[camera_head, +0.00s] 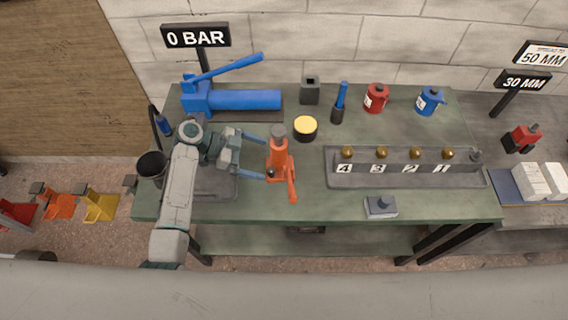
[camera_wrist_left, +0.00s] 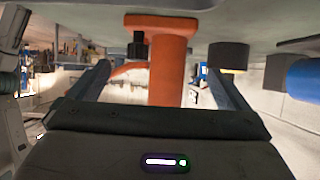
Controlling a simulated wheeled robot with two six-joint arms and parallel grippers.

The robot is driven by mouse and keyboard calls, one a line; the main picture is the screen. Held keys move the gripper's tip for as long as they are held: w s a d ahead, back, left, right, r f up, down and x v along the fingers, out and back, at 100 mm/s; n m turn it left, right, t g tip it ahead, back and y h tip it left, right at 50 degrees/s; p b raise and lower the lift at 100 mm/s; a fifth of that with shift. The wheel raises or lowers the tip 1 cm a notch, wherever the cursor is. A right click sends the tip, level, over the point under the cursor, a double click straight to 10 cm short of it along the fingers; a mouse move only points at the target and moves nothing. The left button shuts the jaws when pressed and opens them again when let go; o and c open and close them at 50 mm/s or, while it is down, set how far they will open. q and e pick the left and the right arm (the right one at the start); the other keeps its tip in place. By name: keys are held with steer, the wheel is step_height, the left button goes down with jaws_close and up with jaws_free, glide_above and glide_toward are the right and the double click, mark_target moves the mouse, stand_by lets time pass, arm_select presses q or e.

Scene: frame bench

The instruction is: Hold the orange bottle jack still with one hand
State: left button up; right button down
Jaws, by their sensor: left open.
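The orange bottle jack (camera_head: 279,163) stands upright on the green bench, with a grey top and an orange lever at its front right. My left gripper (camera_head: 260,158) comes in from the left, level with the jack. Its two blue-grey fingers are open, one toward the back and one toward the front, with the jack at their tips. In the left wrist view the jack's orange body (camera_wrist_left: 168,68) shows upside down between the spread fingers (camera_wrist_left: 162,85), with a visible gap on each side. My right gripper is not in view.
A black and yellow round can (camera_head: 305,128) stands close behind the jack. A blue pump (camera_head: 240,99) lies behind my gripper. A grey numbered rack (camera_head: 405,177) with brass knobs is to the right. Bare bench top lies in front of the jack.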

mark_target(272, 161)
arm_select(q)
steer(key=b+x, duration=0.2)
steer(key=x, duration=0.3)
steer(key=shift+a+f, duration=0.1)
steer(key=shift+f, duration=0.1)
steer(key=shift+b+x, duration=0.3)
steer(key=shift+x, duration=0.5)
steer(key=shift+r, duration=0.15)
steer(key=c, duration=0.9)
